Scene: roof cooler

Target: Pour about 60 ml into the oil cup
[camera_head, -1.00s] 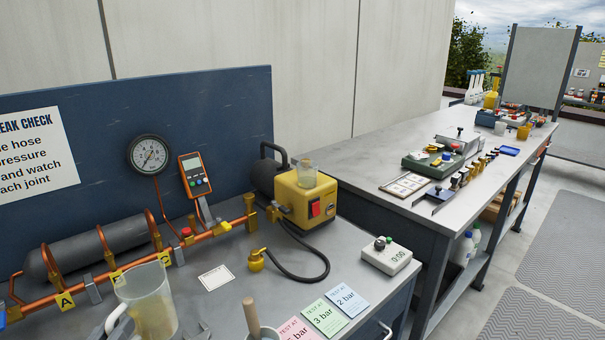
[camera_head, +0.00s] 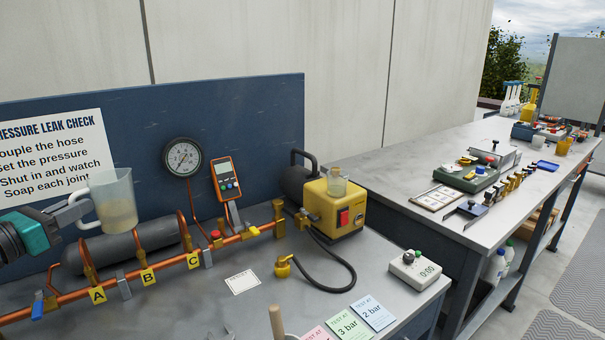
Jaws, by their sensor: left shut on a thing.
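My left gripper (camera_head: 76,208) comes in from the left and is shut on the handle of a clear measuring jug (camera_head: 115,192). The jug is about upright, raised in front of the blue back panel, with pale yellow liquid in its lower part. A small clear cup (camera_head: 337,184), which looks like the oil cup, stands on top of the yellow pump (camera_head: 333,213), well to the right of the jug. Its exact liquid level is too small to read. My right gripper is not in view.
A copper pipe (camera_head: 165,266) with labels A, B and C runs below the jug. A dial gauge (camera_head: 182,157) and an orange meter (camera_head: 226,179) stand between jug and pump. A black hose (camera_head: 340,285) curls on the bench. A timer (camera_head: 415,270) sits at right.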

